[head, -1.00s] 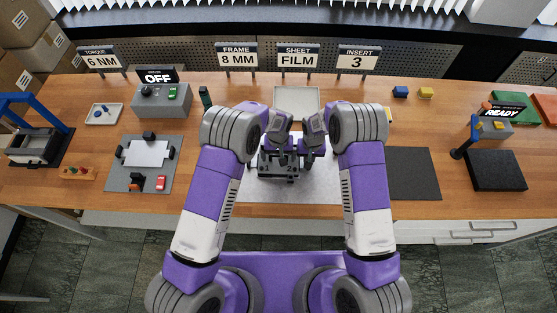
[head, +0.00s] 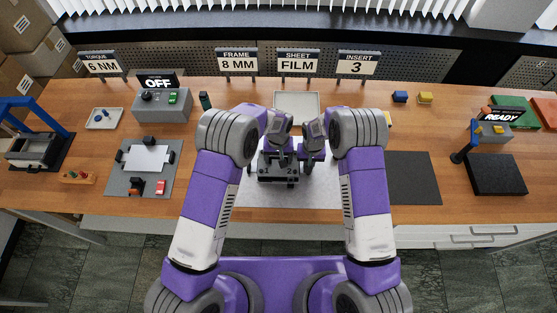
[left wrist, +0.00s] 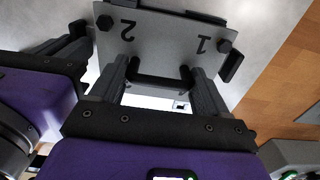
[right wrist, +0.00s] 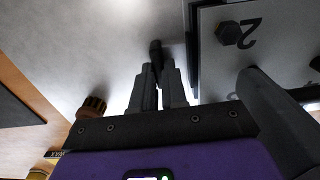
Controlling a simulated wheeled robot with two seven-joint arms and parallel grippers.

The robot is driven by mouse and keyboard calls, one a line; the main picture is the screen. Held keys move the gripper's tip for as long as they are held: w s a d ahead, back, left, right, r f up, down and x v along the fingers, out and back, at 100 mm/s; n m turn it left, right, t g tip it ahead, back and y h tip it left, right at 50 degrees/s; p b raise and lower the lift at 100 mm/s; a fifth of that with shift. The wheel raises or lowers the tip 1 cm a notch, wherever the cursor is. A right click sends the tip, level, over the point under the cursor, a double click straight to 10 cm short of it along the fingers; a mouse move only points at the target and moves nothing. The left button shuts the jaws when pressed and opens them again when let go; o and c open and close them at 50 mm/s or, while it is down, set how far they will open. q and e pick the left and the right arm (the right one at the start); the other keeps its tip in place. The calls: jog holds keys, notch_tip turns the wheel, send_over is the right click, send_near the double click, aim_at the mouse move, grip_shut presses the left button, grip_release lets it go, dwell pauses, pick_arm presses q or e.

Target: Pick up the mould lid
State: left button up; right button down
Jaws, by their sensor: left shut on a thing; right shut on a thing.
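In the left wrist view the lid (left wrist: 162,38) shows the numbers 1 and 2, dark bolts and a black handle (left wrist: 160,82). My left gripper (head: 283,152) is shut on this handle, one finger at each end. My right gripper (head: 309,156) is at the lid's right side. In the right wrist view its fingers (right wrist: 157,80) are close together on a dark rod (right wrist: 155,50), beside the lid. I cannot tell whether the lid is raised.
A pale mat (head: 322,194) lies under the mould. An empty pale tray (head: 297,98) stands behind it. A grey fixture with a white sheet (head: 146,158) is at left, a dark mat (head: 413,178) at right. A brass knob (right wrist: 95,105) is near my right gripper.

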pick_arm(q)
notch_tip(320, 180, up, 2)
jog(key=shift+w+r, duration=0.1)
jog(key=shift+r, duration=0.05)
jog(key=s, duration=1.8)
jog(key=shift+a+f, duration=0.3)
jog(key=shift+r, duration=1.8)
pick_arm(e)
jog(key=c, duration=1.1)
grip_release()
notch_tip(320, 180, up, 12)
pick_arm(q)
jog(key=shift+s, duration=0.1)
